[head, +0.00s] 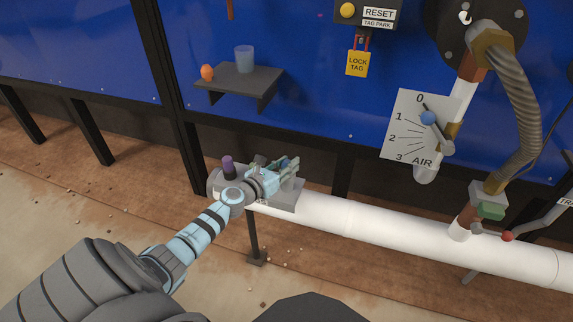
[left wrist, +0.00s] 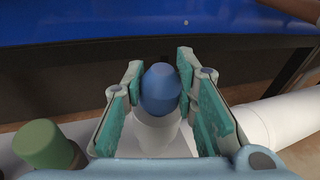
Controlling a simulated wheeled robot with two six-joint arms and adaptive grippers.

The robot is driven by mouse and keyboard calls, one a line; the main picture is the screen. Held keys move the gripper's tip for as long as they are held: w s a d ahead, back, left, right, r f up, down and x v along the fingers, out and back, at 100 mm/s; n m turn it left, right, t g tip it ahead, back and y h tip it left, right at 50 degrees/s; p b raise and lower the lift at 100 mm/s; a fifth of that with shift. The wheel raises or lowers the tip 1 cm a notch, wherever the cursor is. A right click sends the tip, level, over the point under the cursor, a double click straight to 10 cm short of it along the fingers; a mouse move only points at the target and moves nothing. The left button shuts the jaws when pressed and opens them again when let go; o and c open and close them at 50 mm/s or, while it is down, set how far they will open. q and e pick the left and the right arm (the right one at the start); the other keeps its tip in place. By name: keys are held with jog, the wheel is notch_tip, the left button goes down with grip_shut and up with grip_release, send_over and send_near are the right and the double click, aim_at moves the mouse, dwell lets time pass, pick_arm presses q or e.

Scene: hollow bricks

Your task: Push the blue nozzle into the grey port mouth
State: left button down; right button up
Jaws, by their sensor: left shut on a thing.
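The blue nozzle (left wrist: 160,90) shows between the two fingers of my left gripper (left wrist: 159,68) in the left wrist view, with a pale cylindrical part (left wrist: 155,130) below its rounded blue end. My left gripper (head: 289,166) is shut on it. In the head view the gripper is over the grey block (head: 288,204) on the white pipe, and it hides the nozzle. Whether the nozzle still touches the block is unclear. I cannot pick out the grey port mouth for certain in either view. My right gripper is not in view.
A purple-topped piece (head: 227,166) stands on the block beside my gripper, and a green-topped piece (left wrist: 42,146) is at its left in the wrist view. The white pipe (head: 400,232) runs right towards a green-handled fitting (head: 489,211). An AIR dial (head: 408,140) and shelf (head: 237,88) are behind.

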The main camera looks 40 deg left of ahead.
aim_at(287, 161)
pick_arm(q)
jog(key=shift+f+b, duration=0.45)
jog(key=shift+f, duration=0.05)
jog(key=c, duration=1.2)
grip_release()
jog(key=shift+r, duration=0.1)
notch_tip(287, 161, up, 9)
jog(key=p, duration=0.9)
jog(key=shift+w+f+b, duration=0.1)
jog(key=shift+f+b, duration=0.15)
jog(key=shift+b, duration=0.35)
